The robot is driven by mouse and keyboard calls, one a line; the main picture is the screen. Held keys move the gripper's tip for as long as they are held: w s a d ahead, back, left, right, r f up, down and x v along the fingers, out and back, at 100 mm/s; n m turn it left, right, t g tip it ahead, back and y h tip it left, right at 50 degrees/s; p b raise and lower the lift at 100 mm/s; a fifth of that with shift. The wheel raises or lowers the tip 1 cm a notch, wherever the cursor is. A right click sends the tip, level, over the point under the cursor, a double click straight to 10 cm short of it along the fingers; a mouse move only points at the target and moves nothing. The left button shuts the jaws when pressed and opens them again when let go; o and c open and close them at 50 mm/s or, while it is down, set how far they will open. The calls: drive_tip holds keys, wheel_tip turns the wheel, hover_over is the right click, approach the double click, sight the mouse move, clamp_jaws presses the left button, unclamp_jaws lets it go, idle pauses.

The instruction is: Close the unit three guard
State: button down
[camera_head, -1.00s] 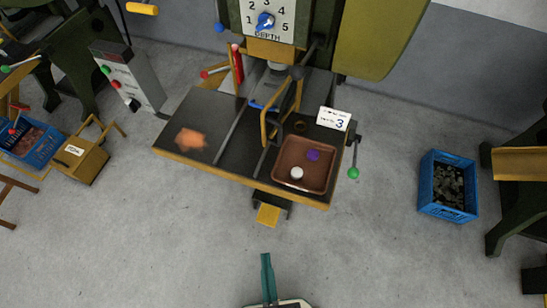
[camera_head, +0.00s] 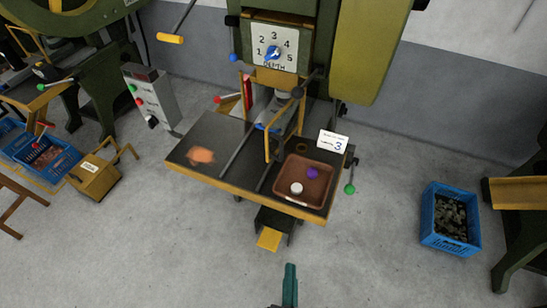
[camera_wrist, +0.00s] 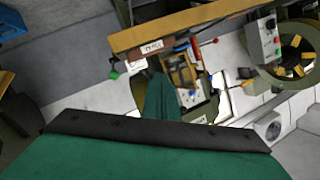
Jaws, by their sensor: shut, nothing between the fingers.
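The yellow guard frame (camera_head: 267,146) stands upright around the front of the tool area, above the dark table (camera_head: 228,140). I cannot tell exactly how far it is swung. My gripper (camera_head: 290,270) is at the bottom of the head view, in front of the table and well apart from the guard. In the wrist view its teal fingers (camera_wrist: 157,78) are together, with nothing between them. The press parts behind them are partly hidden.
A brown tray (camera_head: 322,196) with a purple and a white piece lies on the table's right. A green-knobbed lever (camera_head: 350,188) hangs beside it. A blue crate (camera_head: 450,220) stands right; a yellow box (camera_head: 95,178) stands left. The floor in front is mostly clear.

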drive_tip(key=w+a+m+y, duration=0.15)
drive_tip(key=w+m, duration=0.35)
drive_tip(key=w, duration=0.9)
drive_tip(key=m+t+y, duration=0.2)
drive_tip(key=m+y, duration=0.1)
drive_tip(key=m, duration=0.1)
approach(270, 146)
drive_tip(key=x, duration=0.5)
drive_tip(key=shift+w, duration=0.1)
drive_tip(key=shift+w, duration=0.15)
